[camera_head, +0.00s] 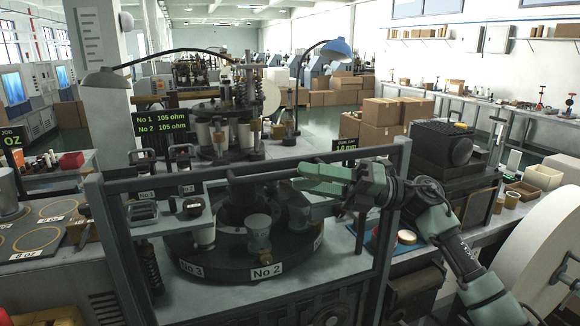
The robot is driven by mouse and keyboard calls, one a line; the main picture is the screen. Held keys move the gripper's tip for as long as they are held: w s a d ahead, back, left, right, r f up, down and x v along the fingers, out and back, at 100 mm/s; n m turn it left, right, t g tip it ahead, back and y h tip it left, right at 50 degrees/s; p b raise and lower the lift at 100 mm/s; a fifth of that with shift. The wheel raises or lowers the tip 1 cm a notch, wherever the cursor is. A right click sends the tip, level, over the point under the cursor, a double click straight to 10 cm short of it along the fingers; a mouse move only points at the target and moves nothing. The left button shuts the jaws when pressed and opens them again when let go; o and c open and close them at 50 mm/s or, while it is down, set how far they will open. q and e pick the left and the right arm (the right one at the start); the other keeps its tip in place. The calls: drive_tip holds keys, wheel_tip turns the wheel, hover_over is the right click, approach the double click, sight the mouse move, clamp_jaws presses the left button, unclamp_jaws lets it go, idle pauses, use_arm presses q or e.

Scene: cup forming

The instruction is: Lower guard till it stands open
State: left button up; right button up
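The guard (245,170) looks like a dark grey frame in front of the round forming machine. Its top rail runs across between two upright posts, and it stands raised. My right gripper (298,177) comes in from the right with its green fingers pointing left, just below the top rail near its right half. The two fingers show a narrow gap with nothing seen between them. I cannot tell whether they touch the rail. Behind the frame is the dark turntable (225,265) with No 2 and No 3 labels. My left gripper is not in view.
A black box-shaped machine (440,148) stands right of the frame, and a big pale wheel (550,250) is at the far right. A panel with ring outlines (38,236) lies at the left.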

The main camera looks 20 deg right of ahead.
sight(289, 175)
drive_tip(key=p+x, duration=0.1)
drive_tip(key=x, duration=0.3)
drive_tip(key=shift+a, duration=0.15)
drive_tip(key=shift+f, duration=0.1)
clamp_jaws()
idle(1.2)
